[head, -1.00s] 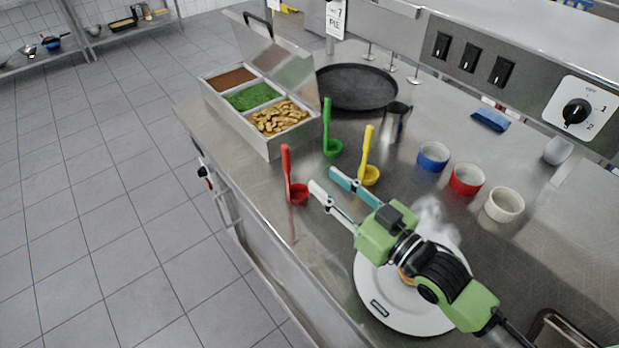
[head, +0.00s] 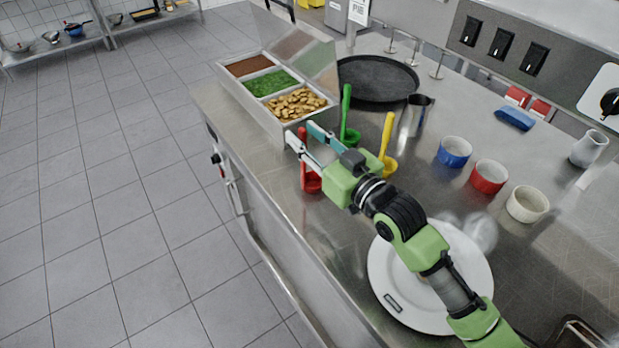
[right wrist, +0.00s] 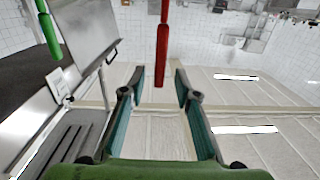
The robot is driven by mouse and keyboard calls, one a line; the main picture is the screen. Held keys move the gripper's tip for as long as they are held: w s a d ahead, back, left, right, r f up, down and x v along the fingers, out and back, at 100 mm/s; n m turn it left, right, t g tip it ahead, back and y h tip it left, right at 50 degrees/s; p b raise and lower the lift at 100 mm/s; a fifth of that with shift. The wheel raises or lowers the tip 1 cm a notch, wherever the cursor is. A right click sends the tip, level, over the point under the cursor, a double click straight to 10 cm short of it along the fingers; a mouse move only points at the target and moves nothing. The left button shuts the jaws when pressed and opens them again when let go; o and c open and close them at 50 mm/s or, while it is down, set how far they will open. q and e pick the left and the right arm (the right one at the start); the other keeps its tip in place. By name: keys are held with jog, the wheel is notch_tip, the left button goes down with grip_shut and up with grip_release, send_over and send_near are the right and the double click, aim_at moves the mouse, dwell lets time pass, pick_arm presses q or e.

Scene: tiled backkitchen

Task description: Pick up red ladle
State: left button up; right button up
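The red ladle (head: 312,181) stands upright on the steel counter near its front edge, its bowl at the bottom and its handle rising. My right gripper (head: 302,133) is open, its fingertips by the top of that handle and partly covering it. In the right wrist view, the red handle (right wrist: 162,50) shows between and just beyond the two open fingertips of the gripper (right wrist: 155,88). I cannot tell whether a finger touches it. My left gripper is not in view.
A green ladle (head: 346,118) and a yellow ladle (head: 387,140) stand close by on the right. A food container (head: 262,122) with an open lid is just behind. A plate (head: 385,270) lies under my right arm. Blue (head: 454,153), red (head: 489,178) and white (head: 527,204) bowls stand right.

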jog(key=shift+w+a+f, duration=0.15)
jog(key=shift+w+a, duration=0.2)
jog(key=shift+w, duration=0.2)
jog(key=shift+w+a, duration=0.15)
jog(key=shift+w, duration=0.05)
jog(key=shift+s, duration=0.1)
jog(key=shift+c, duration=1.2)
grip_shut()
